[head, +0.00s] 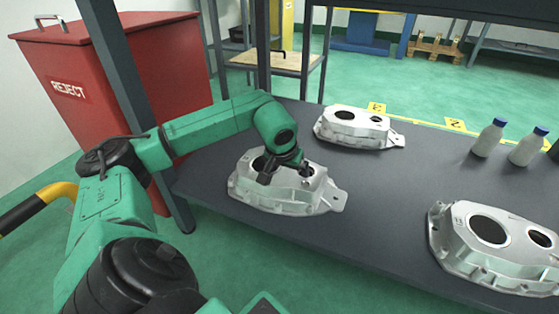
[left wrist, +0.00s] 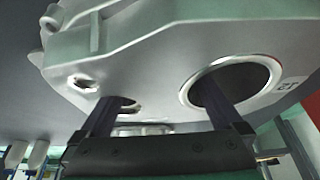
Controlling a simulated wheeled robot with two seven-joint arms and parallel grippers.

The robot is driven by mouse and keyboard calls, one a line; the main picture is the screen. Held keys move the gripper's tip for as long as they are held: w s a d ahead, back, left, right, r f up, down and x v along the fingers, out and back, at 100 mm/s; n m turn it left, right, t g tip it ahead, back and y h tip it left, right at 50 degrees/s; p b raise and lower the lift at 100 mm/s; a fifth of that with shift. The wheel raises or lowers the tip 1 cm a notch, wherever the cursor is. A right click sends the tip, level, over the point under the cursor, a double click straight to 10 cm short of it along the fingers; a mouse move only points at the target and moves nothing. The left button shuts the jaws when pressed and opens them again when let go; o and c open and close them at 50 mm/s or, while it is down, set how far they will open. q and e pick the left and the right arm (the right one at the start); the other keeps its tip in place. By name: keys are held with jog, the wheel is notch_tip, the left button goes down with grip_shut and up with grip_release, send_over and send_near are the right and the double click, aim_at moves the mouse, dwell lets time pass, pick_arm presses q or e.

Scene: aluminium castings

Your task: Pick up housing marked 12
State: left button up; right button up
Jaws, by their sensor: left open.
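A silver cast housing (head: 285,203) lies on the dark table under my left gripper (head: 287,173). The left wrist view shows this housing (left wrist: 150,65) close up, with a large round hole, a smaller hole and a small mark that looks like an upside-down 12, hard to read. My left gripper (left wrist: 160,98) is open. Its two fingers stand apart, one at each hole, with the metal between the holes lying between them. Whether they touch the metal I cannot tell. My right gripper is not in view.
A second housing (head: 355,129) lies behind on the table (head: 375,215). A third housing (head: 495,245), its number unclear, lies at the right. Two white bottles with blue caps (head: 489,138) (head: 527,147) stand at the back right. A red reject bin (head: 125,80) and a dark post (head: 128,85) are left.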

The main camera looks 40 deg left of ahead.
pick_arm(q)
jog(key=shift+w+a+f, duration=0.1)
jog(key=shift+w+f, duration=0.1)
jog(key=shift+f, duration=0.4)
jog(key=shift+r, duration=0.2)
jog(key=shift+c, duration=0.3)
grip_shut()
jog(key=shift+r, duration=0.1)
